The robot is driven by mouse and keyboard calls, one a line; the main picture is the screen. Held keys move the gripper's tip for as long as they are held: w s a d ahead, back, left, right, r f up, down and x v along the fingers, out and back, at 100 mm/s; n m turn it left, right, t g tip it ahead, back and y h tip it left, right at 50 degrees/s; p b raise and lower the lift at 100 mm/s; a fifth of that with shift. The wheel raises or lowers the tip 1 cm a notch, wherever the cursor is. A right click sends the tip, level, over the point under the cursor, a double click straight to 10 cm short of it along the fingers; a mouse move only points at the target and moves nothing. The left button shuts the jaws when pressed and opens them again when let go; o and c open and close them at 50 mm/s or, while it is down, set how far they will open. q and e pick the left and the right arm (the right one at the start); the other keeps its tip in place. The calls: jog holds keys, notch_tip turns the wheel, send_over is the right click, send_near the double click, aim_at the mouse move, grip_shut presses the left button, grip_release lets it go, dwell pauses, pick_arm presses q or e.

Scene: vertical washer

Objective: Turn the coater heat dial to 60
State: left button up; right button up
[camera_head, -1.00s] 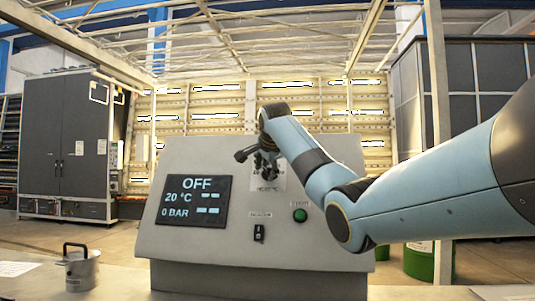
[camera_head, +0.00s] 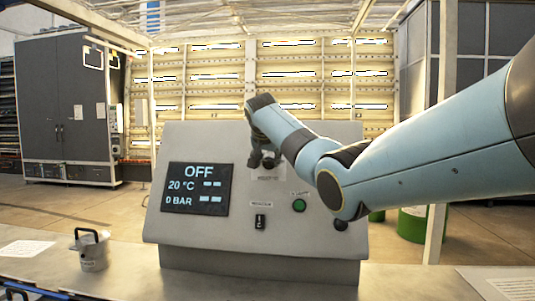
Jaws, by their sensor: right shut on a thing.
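The grey slanted control console (camera_head: 190,236) stands on the table in the middle of the view. Its dark display (camera_head: 197,189) reads OFF, 20 °C and 0 BAR. My right arm comes in from the right, and my right gripper (camera_head: 263,160) is at the upper part of the panel, over a small pale label plate (camera_head: 268,174). It is shut on the coater heat dial, which the gripper and wrist hide, so its pointer and marks cannot be read. My left gripper is not in view.
Below the dial are a black switch (camera_head: 260,222) and a green button (camera_head: 299,205). A metal pot (camera_head: 93,252) stands on the table (camera_head: 130,280) at left, near a paper sheet (camera_head: 25,247). Another sheet (camera_head: 515,287) lies at the right. A blue-edged item is cut off at bottom left.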

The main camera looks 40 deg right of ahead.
jog(key=shift+f, duration=0.2)
dwell(0.4)
jog(key=o, duration=1.2)
jog(key=shift+r, duration=0.1)
jog(key=shift+c, duration=0.2)
jog(key=shift+r, duration=0.15)
jog(key=v, duration=1.1)
jog(key=shift+s+a+r, duration=0.2)
jog(key=shift+a, duration=0.15)
jog(key=shift+f, duration=0.1)
